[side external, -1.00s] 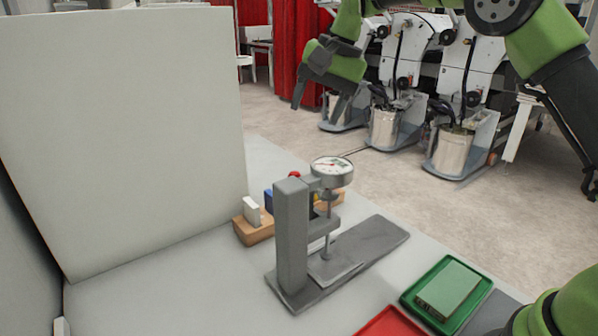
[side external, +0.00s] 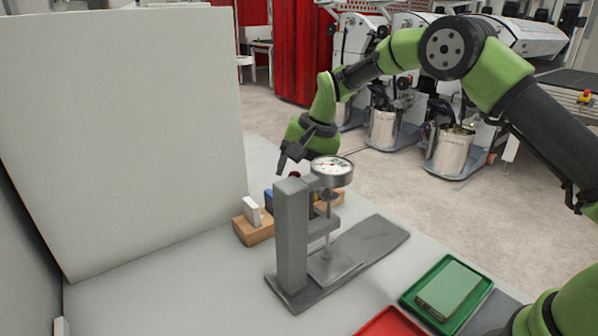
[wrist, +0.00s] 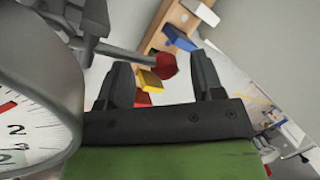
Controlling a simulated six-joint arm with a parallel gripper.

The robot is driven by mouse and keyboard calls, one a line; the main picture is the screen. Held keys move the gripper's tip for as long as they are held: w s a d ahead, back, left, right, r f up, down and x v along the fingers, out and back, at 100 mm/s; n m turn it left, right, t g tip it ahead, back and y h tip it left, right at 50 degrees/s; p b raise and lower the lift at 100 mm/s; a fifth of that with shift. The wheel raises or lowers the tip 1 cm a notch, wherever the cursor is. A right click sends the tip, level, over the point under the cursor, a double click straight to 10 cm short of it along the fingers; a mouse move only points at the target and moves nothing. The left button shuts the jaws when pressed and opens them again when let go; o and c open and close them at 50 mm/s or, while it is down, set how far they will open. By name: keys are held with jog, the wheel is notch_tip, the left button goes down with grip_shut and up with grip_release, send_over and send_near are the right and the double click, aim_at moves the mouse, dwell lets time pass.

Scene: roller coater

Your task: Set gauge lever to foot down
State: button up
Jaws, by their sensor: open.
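The grey gauge stand (side external: 292,235) stands upright on the table with a round dial gauge (side external: 332,168) at its top and a thin spindle and foot below. The lever's red knob (side external: 294,175) shows just behind the top of the stand. In the wrist view, the grey lever rod (wrist: 122,50) ends in the red knob (wrist: 166,66). My gripper (side external: 292,160) is open just above and behind the stand. In the wrist view the knob appears between my fingertips (wrist: 160,66); I cannot tell whether they touch it. The dial (wrist: 30,120) is close by at the left.
A wooden block (side external: 256,232) with coloured pieces stands behind the stand; yellow (wrist: 150,82) and blue (wrist: 180,38) pieces show beyond my fingers. A green tray (side external: 482,292) holds a green block (side external: 447,290). A red tray (side external: 392,325) is at the front. A pale panel (side external: 120,140) rises at the left.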

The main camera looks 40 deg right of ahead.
jog(key=shift+f, duration=0.2)
jog(key=shift+c, duration=0.3)
grip_shut()
jog(key=shift+a+r+t, duration=0.15)
jog(key=shift+r+t, duration=0.35)
jog(key=shift+t, duration=0.3)
jog(key=shift+o, duration=0.3)
grip_release()
jog(key=v, duration=1)
